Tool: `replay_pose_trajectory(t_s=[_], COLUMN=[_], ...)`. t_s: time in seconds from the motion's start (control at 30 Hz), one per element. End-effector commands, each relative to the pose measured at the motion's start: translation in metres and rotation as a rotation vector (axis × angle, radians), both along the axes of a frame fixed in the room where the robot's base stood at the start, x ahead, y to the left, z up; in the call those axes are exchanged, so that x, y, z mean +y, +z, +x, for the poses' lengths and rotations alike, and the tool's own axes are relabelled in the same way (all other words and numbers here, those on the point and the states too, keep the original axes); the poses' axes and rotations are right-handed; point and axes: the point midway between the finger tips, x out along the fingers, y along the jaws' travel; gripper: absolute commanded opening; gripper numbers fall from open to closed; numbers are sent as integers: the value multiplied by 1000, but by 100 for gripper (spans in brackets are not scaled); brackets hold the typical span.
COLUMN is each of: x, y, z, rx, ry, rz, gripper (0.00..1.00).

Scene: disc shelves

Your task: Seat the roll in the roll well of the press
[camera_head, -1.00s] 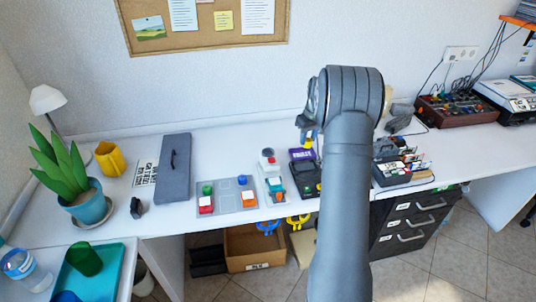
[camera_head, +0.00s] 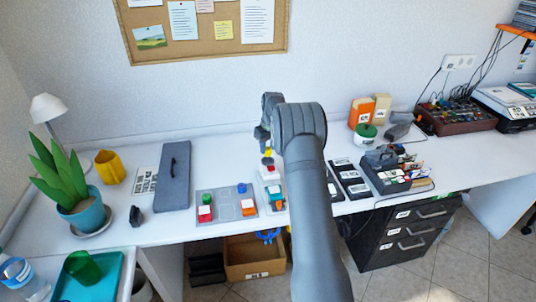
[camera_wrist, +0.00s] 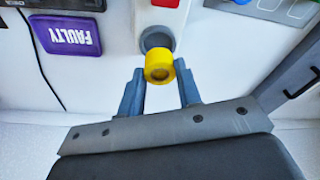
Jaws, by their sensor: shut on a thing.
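The yellow roll (camera_wrist: 159,66) is held between the two fingers of my gripper (camera_wrist: 159,88) in the wrist view. In the head view the roll (camera_head: 267,152) hangs below my gripper (camera_head: 266,142). The press (camera_wrist: 143,16) is white with a red part, and a round grey well (camera_wrist: 156,38) shows on it in the wrist view. The roll overlaps part of the well's rim in the picture and hides it. I cannot tell whether the roll touches the well. In the head view the press (camera_head: 268,171) is partly hidden by the roll and gripper.
A purple block marked FAULTY (camera_wrist: 65,34) lies left of the press in the wrist view. A grey tray with coloured blocks (camera_head: 225,203) and a grey lidded case (camera_head: 174,176) are left of the press in the head view. Dark trays (camera_head: 350,178) stand right of my arm.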

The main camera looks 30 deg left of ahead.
Motion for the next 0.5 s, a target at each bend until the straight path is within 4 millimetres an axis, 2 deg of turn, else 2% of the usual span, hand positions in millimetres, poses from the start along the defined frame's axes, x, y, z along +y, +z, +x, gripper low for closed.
replay_pose_trajectory(t_s=[0.23,0.5], x=[-1,-1], y=[-35,-37], z=[0,0], rx=[2,-1], ry=[-2,-2], rz=[-4,-2], gripper=[9,9])
